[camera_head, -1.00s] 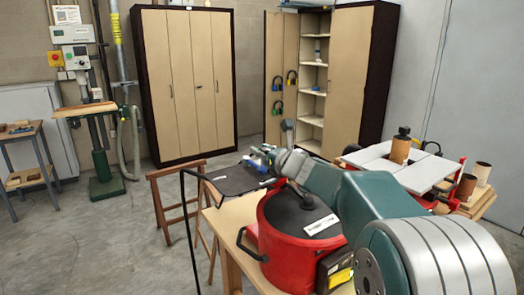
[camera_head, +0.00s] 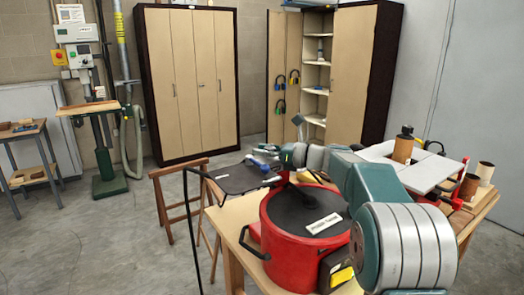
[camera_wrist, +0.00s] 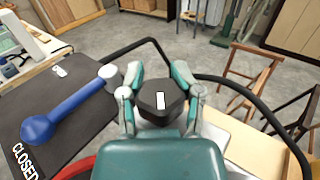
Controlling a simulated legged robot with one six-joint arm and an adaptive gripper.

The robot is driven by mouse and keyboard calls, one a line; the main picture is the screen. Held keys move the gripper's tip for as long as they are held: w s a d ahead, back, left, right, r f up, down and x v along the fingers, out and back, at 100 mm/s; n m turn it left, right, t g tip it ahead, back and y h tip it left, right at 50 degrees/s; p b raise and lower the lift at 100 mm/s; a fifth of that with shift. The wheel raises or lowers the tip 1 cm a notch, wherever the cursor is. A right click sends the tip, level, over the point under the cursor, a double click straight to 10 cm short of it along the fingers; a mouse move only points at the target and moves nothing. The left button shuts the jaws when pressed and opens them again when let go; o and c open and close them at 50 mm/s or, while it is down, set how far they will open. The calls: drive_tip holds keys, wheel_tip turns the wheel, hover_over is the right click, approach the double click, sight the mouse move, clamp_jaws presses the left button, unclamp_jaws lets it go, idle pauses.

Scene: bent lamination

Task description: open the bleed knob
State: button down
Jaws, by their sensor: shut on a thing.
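In the wrist view, a black faceted knob (camera_wrist: 153,115) with a white mark on top sits between the two teal fingers of my gripper (camera_wrist: 161,88). The gripper is shut on the knob's sides. The white mark runs nearly upright in the picture. My palm hides what lies below the knob. A blue-handled lever (camera_wrist: 72,114) with a grey hub lies to the left over a black panel (camera_wrist: 32,90), near the lettering "CLOSED" (camera_wrist: 24,162). In the head view, my arm reaches over the red vessel (camera_head: 293,240); the knob cannot be made out there.
A black hose (camera_wrist: 255,100) loops around the knob area. The vessel stands on a wooden table (camera_head: 222,222). A board with a brown bottle (camera_head: 403,147) is at the right. Cabinets (camera_head: 188,85) stand behind, with open floor between.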

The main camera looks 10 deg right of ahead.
idle(0.8)
drive_tip(key=c, duration=0.6)
unclamp_jaws()
drive_tip(key=shift+d, duration=0.15)
drive_tip(key=v, duration=1.2)
drive_tip(key=shift+w+d+f, duration=0.15)
drive_tip(key=shift+w+d, duration=0.05)
